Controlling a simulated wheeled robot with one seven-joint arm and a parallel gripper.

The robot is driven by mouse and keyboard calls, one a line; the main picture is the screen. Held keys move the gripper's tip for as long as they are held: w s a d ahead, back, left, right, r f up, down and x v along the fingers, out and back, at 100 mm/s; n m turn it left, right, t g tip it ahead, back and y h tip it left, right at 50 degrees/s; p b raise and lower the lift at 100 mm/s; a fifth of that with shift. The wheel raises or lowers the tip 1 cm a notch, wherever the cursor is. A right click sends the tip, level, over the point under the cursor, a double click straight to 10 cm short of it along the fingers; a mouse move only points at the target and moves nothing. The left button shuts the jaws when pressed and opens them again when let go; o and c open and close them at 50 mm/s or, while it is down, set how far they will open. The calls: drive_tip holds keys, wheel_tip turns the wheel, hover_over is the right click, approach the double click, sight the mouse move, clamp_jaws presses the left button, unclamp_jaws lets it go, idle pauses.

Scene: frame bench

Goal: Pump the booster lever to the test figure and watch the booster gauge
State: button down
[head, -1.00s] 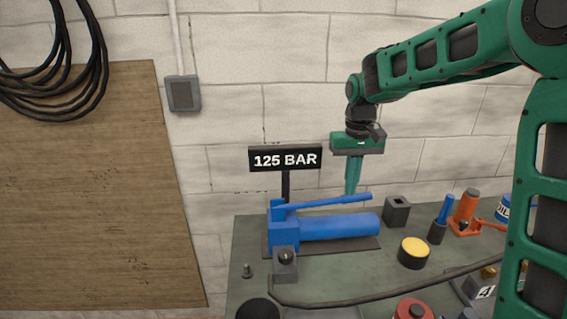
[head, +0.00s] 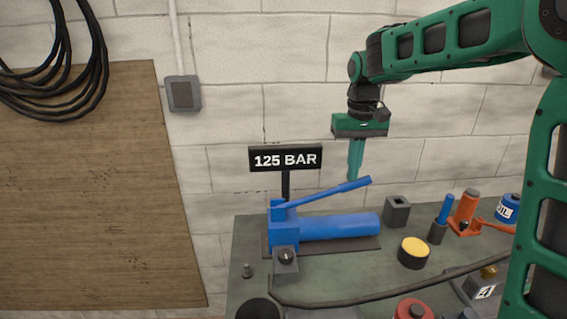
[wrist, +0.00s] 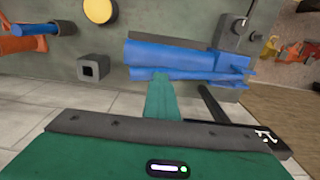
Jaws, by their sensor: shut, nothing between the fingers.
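The blue booster pump (head: 335,227) lies on a dark base plate on the bench. Its blue lever (head: 325,194) slants up to the right, its free end raised well above the cylinder. My gripper (head: 355,177) is shut and empty, pointing down, with its tips at the lever's free end. In the wrist view, my gripper's tips (wrist: 160,76) overlap the blue bars of the pump; whether they touch the lever I cannot tell. A black sign (head: 286,158) behind the pump reads "125 BAR". I cannot make out a gauge face or reading in either view.
To the pump's right stand a dark square socket block (head: 397,211), a yellow-topped black cylinder (head: 414,253), an orange jack (head: 467,212) and a blue oil can (head: 509,208). A dark hose (head: 370,298) runs along the front.

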idle(0.4)
drive_tip(key=shift+r, duration=2.5)
drive_tip(key=shift+s+d, duration=0.25)
drive_tip(key=shift+d, duration=0.05)
drive_tip(key=s+d+f+m, duration=0.2)
drive_tip(key=s+d, duration=0.4)
drive_tip(key=s, duration=0.3)
drive_tip(key=s+d+f+m, duration=0.2)
drive_tip(key=s+d, duration=0.5)
drive_tip(key=s, duration=0.1)
drive_tip(key=s+d+f+m, duration=0.1)
drive_tip(key=s+f, duration=0.3)
drive_tip(key=s, duration=0.4)
drive_tip(key=s+d+f+m, duration=0.1)
drive_tip(key=s+f, duration=0.3)
drive_tip(key=s, duration=0.5)
drive_tip(key=shift+d+f, duration=0.2)
drive_tip(key=shift+d, duration=0.25)
